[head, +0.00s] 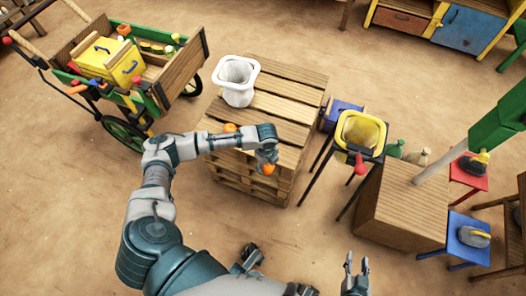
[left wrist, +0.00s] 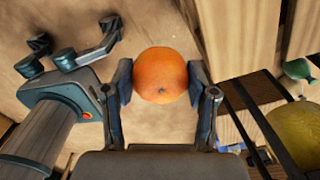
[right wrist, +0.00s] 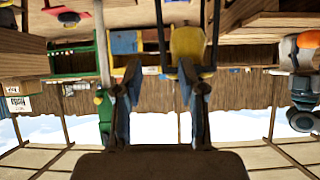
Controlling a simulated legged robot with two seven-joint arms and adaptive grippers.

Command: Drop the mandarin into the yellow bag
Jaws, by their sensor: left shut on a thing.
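My left gripper (head: 266,160) is shut on the orange mandarin (head: 267,169), above the near edge of the wooden pallet. In the left wrist view the mandarin (left wrist: 160,74) sits between both fingers. The yellow bag (head: 362,130) hangs open at the top in a dark-legged stand, to the right of the left gripper and apart from it. Part of the bag (left wrist: 300,135) shows at the lower right of the left wrist view. My right gripper (head: 356,278) is low in the head view, its fingers apart and empty.
A white bag (head: 238,82) stands open on the pallet (head: 290,105). Another orange fruit (head: 230,128) is on the pallet, partly behind my arm. A blue container (head: 343,110) adjoins the yellow bag's stand. A wooden crate (head: 400,205) stands right of it. A loaded cart (head: 120,65) is at the left.

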